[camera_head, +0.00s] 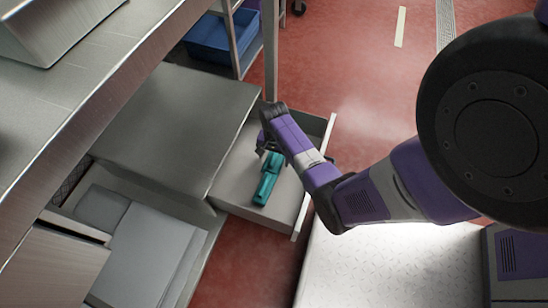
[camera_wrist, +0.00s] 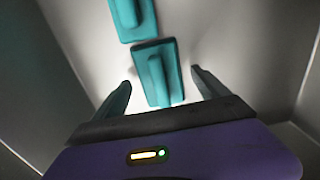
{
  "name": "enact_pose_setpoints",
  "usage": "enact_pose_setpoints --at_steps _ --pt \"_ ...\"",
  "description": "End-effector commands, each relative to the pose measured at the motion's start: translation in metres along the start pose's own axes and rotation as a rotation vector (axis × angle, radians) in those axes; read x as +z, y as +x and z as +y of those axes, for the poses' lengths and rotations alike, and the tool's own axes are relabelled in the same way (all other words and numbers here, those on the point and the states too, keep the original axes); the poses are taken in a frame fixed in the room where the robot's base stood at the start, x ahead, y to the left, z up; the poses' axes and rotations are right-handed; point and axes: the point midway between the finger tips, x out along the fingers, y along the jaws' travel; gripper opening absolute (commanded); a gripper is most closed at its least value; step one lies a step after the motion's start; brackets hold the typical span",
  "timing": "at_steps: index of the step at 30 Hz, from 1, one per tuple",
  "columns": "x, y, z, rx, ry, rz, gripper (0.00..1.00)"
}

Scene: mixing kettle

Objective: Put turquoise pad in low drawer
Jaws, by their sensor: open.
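Two turquoise pads with raised handles lie in the open drawer (camera_head: 235,190). In the head view they look end to end, one nearer the front (camera_head: 264,188) and one by my gripper (camera_head: 273,160). In the wrist view, the nearer pad (camera_wrist: 157,72) lies just ahead of and between my fingertips, and the other pad (camera_wrist: 131,18) is beyond it at the top edge. My gripper (camera_wrist: 160,88) is open and empty, pointing down into the drawer; in the head view my wrist partly hides its fingers (camera_head: 266,146).
A steel counter (camera_head: 120,70) overhangs at the left. A grey cabinet top (camera_head: 180,120) adjoins the drawer. Another open compartment with grey panels (camera_head: 150,250) is at lower left. A blue bin (camera_head: 215,38) stands on a rack at the back. Red floor (camera_head: 350,80) is clear at upper right.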

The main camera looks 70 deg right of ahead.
Motion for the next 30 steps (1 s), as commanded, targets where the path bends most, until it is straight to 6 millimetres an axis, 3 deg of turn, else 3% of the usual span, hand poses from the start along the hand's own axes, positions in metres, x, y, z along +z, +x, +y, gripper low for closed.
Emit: enact_pose_setpoints --at_steps 9,16,23,26,30 --pt "0.000 -0.069 -0.001 -0.002 -0.001 0.002 0.85" --pt "0.000 -0.103 -0.001 -0.001 -0.001 0.001 0.85" --pt "0.008 -0.108 0.001 -0.011 -0.028 0.013 0.85" --pt "0.028 -0.098 0.003 -0.048 -0.104 0.056 0.85" --pt "0.072 -0.087 0.009 -0.144 -0.286 0.160 0.85"
